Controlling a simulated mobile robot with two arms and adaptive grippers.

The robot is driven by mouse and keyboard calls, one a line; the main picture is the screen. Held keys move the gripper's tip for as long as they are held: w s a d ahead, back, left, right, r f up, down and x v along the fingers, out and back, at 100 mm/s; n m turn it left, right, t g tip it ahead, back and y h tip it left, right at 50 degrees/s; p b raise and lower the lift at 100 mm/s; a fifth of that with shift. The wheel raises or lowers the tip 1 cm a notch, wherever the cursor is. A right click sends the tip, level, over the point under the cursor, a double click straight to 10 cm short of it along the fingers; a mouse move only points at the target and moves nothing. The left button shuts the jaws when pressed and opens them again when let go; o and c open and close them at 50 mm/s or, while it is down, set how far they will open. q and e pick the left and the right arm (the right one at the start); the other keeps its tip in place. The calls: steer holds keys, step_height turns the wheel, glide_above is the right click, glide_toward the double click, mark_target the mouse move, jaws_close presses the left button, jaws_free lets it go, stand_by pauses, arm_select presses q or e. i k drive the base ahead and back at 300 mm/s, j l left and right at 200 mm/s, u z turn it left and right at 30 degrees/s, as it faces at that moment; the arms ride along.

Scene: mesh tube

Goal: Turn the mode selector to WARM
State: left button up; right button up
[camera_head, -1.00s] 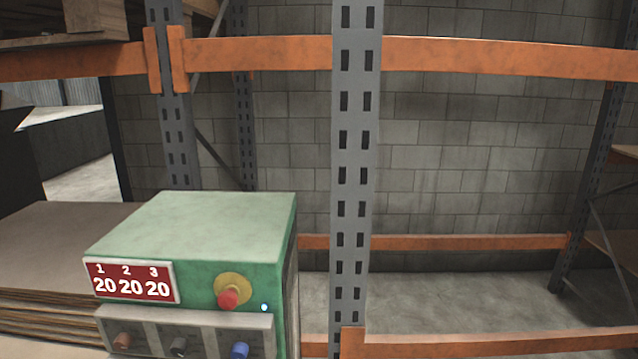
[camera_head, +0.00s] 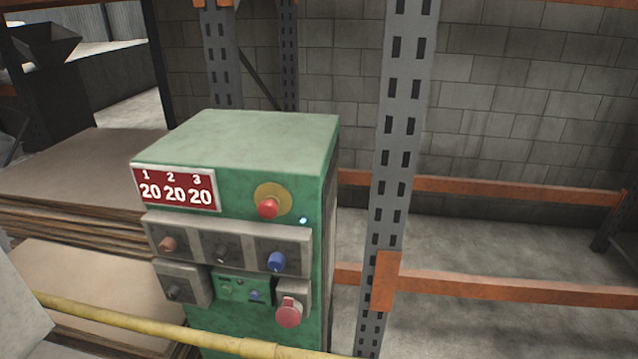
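A green machine cabinet (camera_head: 255,145) stands left of centre, its front facing me. Its upper grey panel carries a copper-coloured knob (camera_head: 168,244), a dark knob (camera_head: 221,252) and a blue knob (camera_head: 276,262). Below are another dark knob (camera_head: 173,293), a small green plate (camera_head: 241,288) with small controls, and a large red round knob (camera_head: 288,312). The labels are too small to read, so I cannot tell which control is the mode selector or where it points. Neither gripper is in view.
A yellow bar (camera_head: 150,323) crosses low in front of the cabinet. Stacked brown sheets (camera_head: 85,170) lie left. A grey rack post (camera_head: 397,130) stands close to the right.

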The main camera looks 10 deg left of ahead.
mark_target(173, 292)
steer(key=u, duration=1.25)
